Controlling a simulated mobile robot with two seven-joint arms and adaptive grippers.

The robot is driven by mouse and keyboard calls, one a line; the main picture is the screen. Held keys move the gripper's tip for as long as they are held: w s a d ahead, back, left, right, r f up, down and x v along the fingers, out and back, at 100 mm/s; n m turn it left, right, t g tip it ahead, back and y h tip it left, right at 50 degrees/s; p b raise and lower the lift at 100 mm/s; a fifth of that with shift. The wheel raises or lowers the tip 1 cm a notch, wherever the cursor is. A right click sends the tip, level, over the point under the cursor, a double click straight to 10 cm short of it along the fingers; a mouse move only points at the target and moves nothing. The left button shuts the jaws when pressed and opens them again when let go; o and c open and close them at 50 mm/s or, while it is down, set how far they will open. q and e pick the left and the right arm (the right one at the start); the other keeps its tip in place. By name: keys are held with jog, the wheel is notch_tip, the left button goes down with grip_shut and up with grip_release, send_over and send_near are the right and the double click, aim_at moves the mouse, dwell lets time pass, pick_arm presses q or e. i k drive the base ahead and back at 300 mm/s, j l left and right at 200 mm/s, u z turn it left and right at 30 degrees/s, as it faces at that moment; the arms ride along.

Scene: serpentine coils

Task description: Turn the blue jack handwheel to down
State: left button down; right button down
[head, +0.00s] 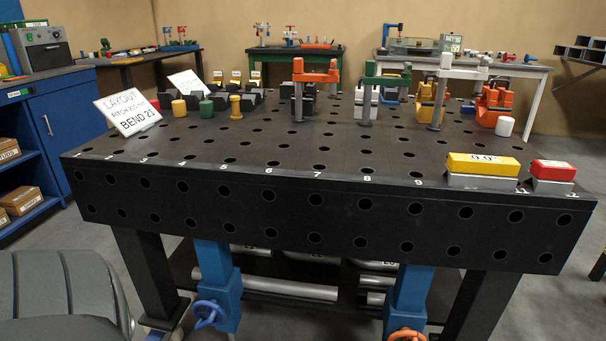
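The blue jack handwheel (208,314) sits low under the front left of the black welding table, beside the foot of a blue jack column (216,275). It is a small blue ring with a hub, near the bottom edge of the head view. Its exact turn position cannot be told. A second blue column (410,290) on the right has an orange handwheel (407,335), cut off by the bottom edge. Neither of my grippers is in view.
The black table (320,208) with rows of holes spans the middle. Clamps, a layout sign (128,112) and yellow (483,164) and red (553,170) boxes stand on it. Pipes (290,288) lie below. A grey ribbed shape (60,290) fills the lower left, close to the blue handwheel.

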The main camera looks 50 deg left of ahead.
aim_at(213, 308)
jog(key=u, duration=2.15)
jog(key=i+l+z, duration=0.25)
jog(key=k+l, duration=0.05)
